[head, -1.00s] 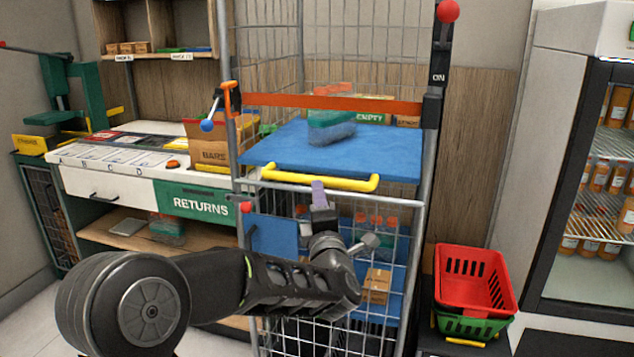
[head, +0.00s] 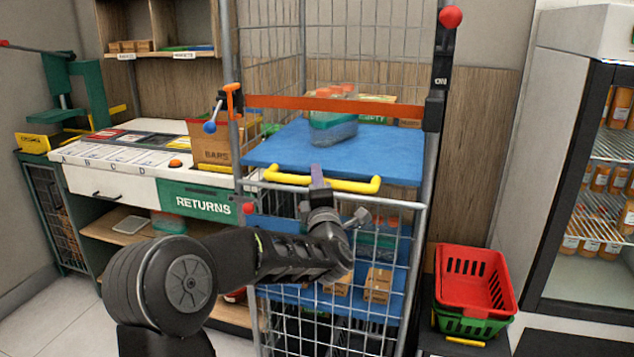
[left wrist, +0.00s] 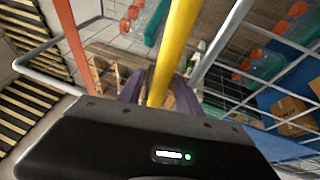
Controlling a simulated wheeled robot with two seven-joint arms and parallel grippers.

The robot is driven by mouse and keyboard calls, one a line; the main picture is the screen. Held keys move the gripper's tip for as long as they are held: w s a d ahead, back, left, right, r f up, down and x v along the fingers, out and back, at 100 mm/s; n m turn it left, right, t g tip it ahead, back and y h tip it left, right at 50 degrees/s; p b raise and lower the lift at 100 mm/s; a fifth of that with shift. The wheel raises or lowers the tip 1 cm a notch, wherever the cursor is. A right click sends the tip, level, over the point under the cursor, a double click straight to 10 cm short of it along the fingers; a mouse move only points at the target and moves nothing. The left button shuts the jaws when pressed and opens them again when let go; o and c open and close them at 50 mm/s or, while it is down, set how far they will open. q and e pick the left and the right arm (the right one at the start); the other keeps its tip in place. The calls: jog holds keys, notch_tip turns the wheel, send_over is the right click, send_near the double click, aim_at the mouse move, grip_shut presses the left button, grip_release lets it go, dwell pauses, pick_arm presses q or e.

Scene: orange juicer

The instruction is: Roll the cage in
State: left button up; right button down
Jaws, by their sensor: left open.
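The roll cage (head: 426,260) stands in front of me, with grey wire sides, blue shelves and an orange strap (head: 370,106) across it. A yellow handle bar (head: 350,186) runs along its front at the upper shelf's edge; it also crosses the left wrist view (left wrist: 178,40). My left gripper (head: 317,178) is at the handle's middle, its purple fingers open. In the left wrist view the bar runs between the two fingers (left wrist: 158,92), with one on each side; contact cannot be told. My right gripper is not in view.
A counter with a green RETURNS panel (head: 196,201) stands close on the cage's left. Red and green baskets (head: 474,280) stand on its right, before a fridge (head: 555,150) of jars. Tubs and cartons (head: 377,285) sit on the cage shelves.

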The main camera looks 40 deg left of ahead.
pick_arm(q)
jog(key=shift+c, duration=0.3)
grip_shut()
dwell(1.0)
